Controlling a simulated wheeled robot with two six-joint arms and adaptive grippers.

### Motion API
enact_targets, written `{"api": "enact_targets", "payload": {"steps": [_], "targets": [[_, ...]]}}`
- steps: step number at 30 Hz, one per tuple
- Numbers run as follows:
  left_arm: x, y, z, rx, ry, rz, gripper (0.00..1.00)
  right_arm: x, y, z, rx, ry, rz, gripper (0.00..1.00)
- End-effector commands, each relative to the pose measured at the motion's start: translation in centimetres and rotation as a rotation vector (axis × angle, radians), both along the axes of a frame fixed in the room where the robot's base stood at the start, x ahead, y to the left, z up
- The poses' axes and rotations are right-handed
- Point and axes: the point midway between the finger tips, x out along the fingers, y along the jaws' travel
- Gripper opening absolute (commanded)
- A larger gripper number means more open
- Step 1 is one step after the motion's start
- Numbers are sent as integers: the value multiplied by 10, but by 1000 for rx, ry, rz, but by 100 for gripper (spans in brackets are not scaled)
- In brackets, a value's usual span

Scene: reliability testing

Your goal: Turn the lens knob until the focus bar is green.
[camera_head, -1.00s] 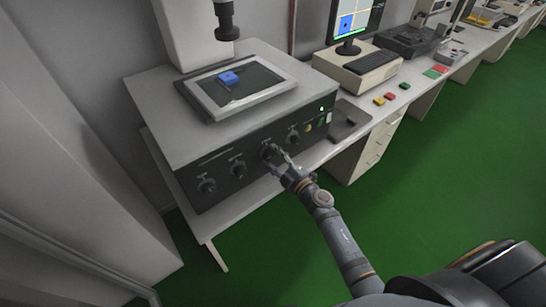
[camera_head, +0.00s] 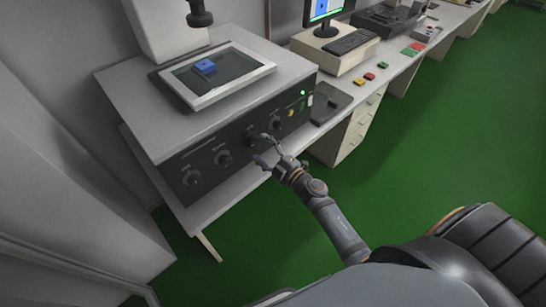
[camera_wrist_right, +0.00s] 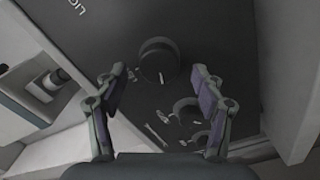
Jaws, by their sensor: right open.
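The grey inspection machine (camera_head: 120,85) has a dark front panel with a row of round black knobs. The knob in front of my right gripper (camera_head: 265,158) is the third from the left (camera_head: 251,138); I cannot read its label. In the right wrist view a black knob (camera_wrist_right: 158,60) lies beyond and between the spread fingers (camera_wrist_right: 158,78), apart from both. My right gripper is open and empty. The monitor (camera_head: 326,12) is cut off at the top; a green strip shows low on its screen, but I cannot tell whether it is the focus bar. My left gripper is out of view.
A framed stage with a blue block (camera_head: 205,67) is on top, under a black lens tube (camera_head: 199,14). The green floor in front is clear.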

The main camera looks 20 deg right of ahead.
Motion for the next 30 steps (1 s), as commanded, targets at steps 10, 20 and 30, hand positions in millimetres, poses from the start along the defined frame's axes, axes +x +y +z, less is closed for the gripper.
{"api": "enact_targets", "payload": {"steps": [10,20,30], "targets": [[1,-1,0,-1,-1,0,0,-73,-26,-1,-1,3,2,69],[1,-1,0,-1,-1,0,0,-85,-31,0,-1,0,0,69],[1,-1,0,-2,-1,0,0,-85,-31,0,0,1,0,69]]}}
